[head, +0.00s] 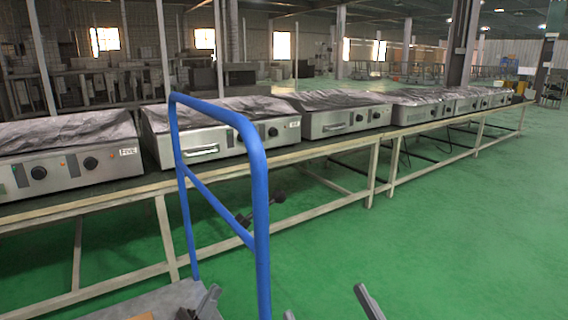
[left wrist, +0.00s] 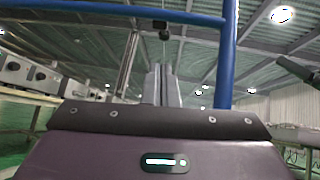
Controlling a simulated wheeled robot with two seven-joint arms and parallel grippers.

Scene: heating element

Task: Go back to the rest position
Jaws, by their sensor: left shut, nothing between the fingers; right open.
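My left gripper (head: 208,302) shows at the bottom of the head view, low by the cart's flat deck; its fingers are together and empty. In the left wrist view its two grey fingers (left wrist: 161,85) stand side by side, closed, pointing up toward the ceiling. My right gripper (head: 329,308) is at the bottom edge of the head view, to the right of the blue handle, with its dark fingers spread wide and nothing between them. Most of both arms is out of view.
A cart's blue tubular handle (head: 262,190) rises in front of me; it also shows in the left wrist view (left wrist: 229,45). Behind it a long table (head: 345,147) carries several steel heating units (head: 217,136) with crumpled grey covers. Green floor (head: 470,230) is clear at right.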

